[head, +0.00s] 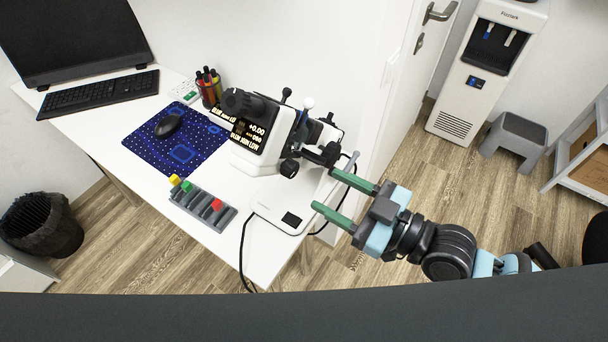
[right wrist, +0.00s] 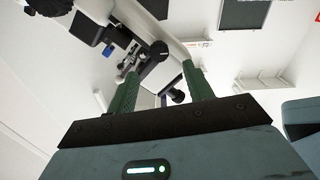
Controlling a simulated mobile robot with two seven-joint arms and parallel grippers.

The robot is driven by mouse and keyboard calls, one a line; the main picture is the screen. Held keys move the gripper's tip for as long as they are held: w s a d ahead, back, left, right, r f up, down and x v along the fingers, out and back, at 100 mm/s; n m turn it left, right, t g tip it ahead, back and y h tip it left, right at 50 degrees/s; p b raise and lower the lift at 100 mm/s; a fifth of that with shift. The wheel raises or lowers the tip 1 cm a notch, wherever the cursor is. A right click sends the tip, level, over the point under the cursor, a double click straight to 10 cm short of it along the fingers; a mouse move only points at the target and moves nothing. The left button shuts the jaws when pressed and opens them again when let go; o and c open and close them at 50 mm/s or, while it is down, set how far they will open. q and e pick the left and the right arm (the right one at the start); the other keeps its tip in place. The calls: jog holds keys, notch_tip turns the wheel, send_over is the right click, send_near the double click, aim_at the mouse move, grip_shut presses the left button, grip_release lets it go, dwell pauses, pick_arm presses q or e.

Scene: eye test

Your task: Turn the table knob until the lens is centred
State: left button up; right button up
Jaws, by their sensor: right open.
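The white and black lens instrument (head: 262,140) stands at the table's right end. A large black round part (head: 237,102) sits at its upper left. A black knob (head: 289,168) sticks out from its near side; other black knobs and levers crowd its right side, and I cannot tell which is the table knob. A lens cannot be made out. My right gripper (head: 324,188) is open and empty, its green fingers pointing at the instrument's right side. In the right wrist view, black knobs show beyond and between the fingers (right wrist: 160,80); contact cannot be told. My left gripper is out of view.
A grey rack (head: 203,205) with coloured blocks lies on the table's front. Behind it are a blue mat (head: 150,145) with a mouse (head: 168,125), a pen cup (head: 209,90), and a keyboard (head: 100,91). A black cable (head: 241,250) hangs off the edge. A door (head: 405,85) stands behind.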

aim_at(295, 171)
jog(key=shift+d, duration=0.1)
jog(key=p+x, duration=0.1)
jog(key=x, duration=0.5)
jog(key=shift+w+r, duration=0.15)
jog(key=shift+w, duration=0.1)
jog(key=shift+x, duration=0.8)
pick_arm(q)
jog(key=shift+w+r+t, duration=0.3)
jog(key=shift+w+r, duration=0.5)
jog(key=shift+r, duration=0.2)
pick_arm(e)
jog(key=shift+s, duration=0.15)
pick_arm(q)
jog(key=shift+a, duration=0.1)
